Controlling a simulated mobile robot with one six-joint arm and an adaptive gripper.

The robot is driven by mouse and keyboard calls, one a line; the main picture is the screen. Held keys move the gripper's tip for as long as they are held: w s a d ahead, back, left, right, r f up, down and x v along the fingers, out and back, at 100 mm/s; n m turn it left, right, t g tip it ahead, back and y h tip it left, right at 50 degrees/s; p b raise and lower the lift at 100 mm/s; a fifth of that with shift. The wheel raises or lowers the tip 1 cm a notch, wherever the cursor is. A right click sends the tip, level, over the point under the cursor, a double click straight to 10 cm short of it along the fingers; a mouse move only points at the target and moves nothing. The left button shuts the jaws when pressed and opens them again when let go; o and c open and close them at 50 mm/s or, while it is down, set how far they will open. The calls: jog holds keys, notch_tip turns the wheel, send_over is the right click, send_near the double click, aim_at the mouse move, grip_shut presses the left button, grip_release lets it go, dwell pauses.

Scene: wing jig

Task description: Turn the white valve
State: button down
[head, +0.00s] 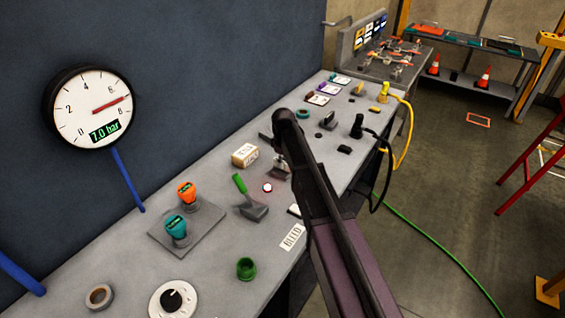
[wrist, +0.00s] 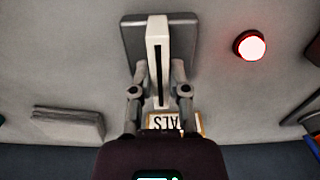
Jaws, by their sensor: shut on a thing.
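The white valve (wrist: 153,34) shows in the wrist view as a narrow white bar with a dark stripe along it, in front of a grey plate (wrist: 131,45). My gripper (wrist: 158,76) has one finger on each side of the bar and is shut on it. In the head view my gripper (head: 281,162) is low at the bench, and my arm and fingers hide most of the valve. A round gauge (head: 92,107) on the wall reads 7.0 bar, with a red needle.
A red-ringed lit button (head: 267,188) is close to my gripper. A green-handled lever (head: 240,184), a small labelled box (head: 245,155) and orange (head: 186,192) and teal (head: 176,226) knobs stand nearby on the bench (head: 215,275). A yellow cable (head: 409,125) hangs off the far edge.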

jog(key=c, duration=0.6)
grip_release()
jog(key=shift+m, duration=0.4)
